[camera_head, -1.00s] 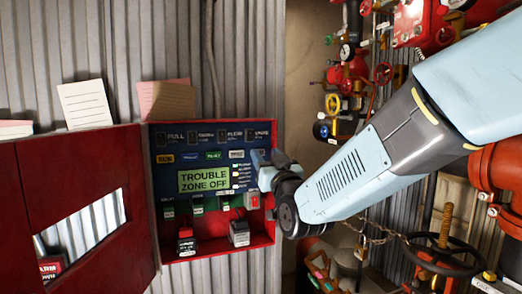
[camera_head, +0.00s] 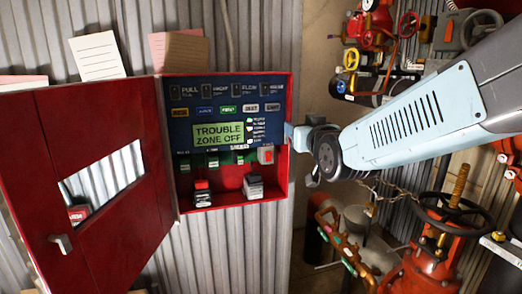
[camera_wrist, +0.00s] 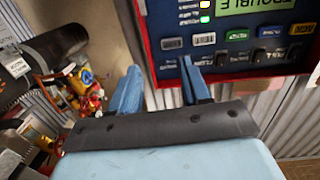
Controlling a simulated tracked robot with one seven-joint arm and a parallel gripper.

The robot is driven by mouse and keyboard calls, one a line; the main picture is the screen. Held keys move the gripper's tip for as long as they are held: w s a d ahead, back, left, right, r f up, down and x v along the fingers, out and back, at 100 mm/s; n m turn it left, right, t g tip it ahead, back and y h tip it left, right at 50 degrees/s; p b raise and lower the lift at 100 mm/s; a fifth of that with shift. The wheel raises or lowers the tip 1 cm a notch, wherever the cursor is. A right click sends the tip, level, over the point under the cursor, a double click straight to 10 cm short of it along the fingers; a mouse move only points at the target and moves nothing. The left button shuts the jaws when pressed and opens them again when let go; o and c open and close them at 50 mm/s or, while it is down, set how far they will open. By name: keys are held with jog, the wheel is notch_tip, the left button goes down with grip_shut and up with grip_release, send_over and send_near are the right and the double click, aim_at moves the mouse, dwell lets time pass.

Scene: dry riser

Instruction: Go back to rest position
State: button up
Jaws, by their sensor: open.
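My gripper (camera_wrist: 160,88) shows in the wrist view with its two blue fingers apart and nothing between them. In the head view my gripper (camera_head: 294,137) is at the right edge of the red alarm panel box (camera_head: 289,100), seen from the side; I cannot tell there whether it touches the box. The box's door is swung open to the left. The panel's green display (camera_head: 219,134) reads "TROUBLE ZONE OFF". In the wrist view the panel (camera_wrist: 235,42) appears upside down, beyond the right finger.
The open red door (camera_head: 95,180) has a window and a handle. Red pipes and valves, with a black handwheel (camera_head: 452,213), crowd the right side beside my arm. A chain hangs below my wrist. Paper notes (camera_head: 97,56) stand above the door. Corrugated wall lies behind.

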jog(key=s+d+f+m+g+h, duration=0.1)
jog(key=s+d+f+g, duration=0.2)
jog(key=s, duration=0.4)
jog(key=s+d+f+m+g+h, duration=0.1)
jog(key=s+d+f+g, duration=0.2)
jog(key=s+d+g, duration=0.2)
jog(key=s+d+f+g+h, duration=0.2)
jog(key=s+d, duration=0.3)
jog(key=s, duration=0.3)
jog(key=shift+s+d+f+m+g, duration=0.15)
jog(key=shift+s+f+m+g, duration=0.2)
jog(key=shift+g, duration=0.55)
jog(key=shift+c, duration=0.3)
